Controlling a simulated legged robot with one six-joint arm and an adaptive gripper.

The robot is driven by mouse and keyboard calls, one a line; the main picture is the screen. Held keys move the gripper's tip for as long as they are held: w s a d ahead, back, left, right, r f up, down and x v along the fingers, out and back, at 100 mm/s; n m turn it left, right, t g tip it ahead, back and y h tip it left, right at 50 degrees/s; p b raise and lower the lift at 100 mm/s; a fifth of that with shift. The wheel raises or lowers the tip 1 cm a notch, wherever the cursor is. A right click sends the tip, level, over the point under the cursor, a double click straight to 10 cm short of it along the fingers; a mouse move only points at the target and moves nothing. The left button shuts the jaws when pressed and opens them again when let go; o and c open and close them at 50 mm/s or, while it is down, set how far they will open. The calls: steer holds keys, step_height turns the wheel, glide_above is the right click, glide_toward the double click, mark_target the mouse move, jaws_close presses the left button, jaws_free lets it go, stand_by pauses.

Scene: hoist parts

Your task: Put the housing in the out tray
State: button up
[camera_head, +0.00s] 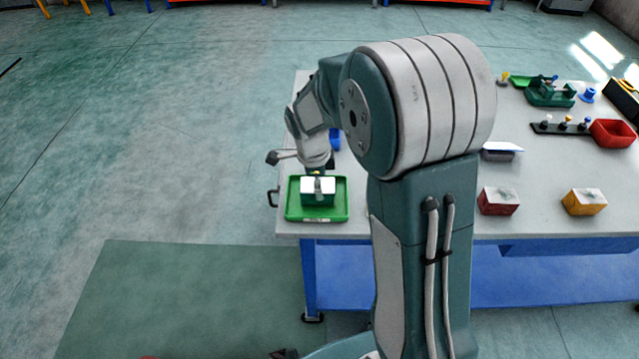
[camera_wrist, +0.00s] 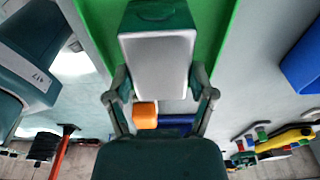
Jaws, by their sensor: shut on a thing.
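The housing (camera_head: 318,198) is a green block with a pale top. In the head view it is in or just above the green tray (camera_head: 292,212) at the table's left front corner; I cannot tell whether it touches the tray floor. My gripper (camera_head: 317,178) is above the tray and shut on the housing. In the wrist view the housing (camera_wrist: 158,66) sits between the two fingers of my gripper (camera_wrist: 160,92), with the green tray (camera_wrist: 218,38) behind it. A label on the tray's front edge is too small to read.
A red box (camera_head: 497,203) and a yellow box (camera_head: 584,203) stand on the grey table (camera_head: 540,222) to the right. Farther back are a red bin (camera_head: 612,133), a dark rack (camera_head: 562,128) and a green fixture (camera_head: 550,94). My arm hides the table's middle.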

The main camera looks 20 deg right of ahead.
steer(key=shift+f, duration=0.2)
steer(key=o, duration=1.3)
steer(key=shift+c, duration=0.2)
step_height(320, 180, up, 11)
steer(key=a, duration=0.1)
steer(key=s+r+n+t, duration=0.3)
steer(key=s+r+n, duration=0.1)
steer(key=s+n, duration=0.6)
steer(key=s+r+n+t+y, duration=0.1)
steer(key=s+r+n+t, duration=0.2)
steer(key=s+n, duration=0.7)
steer(key=shift+s+d+r+n, duration=0.3)
steer(key=shift+s+r+n, duration=0.05)
steer(key=shift+n, duration=0.45)
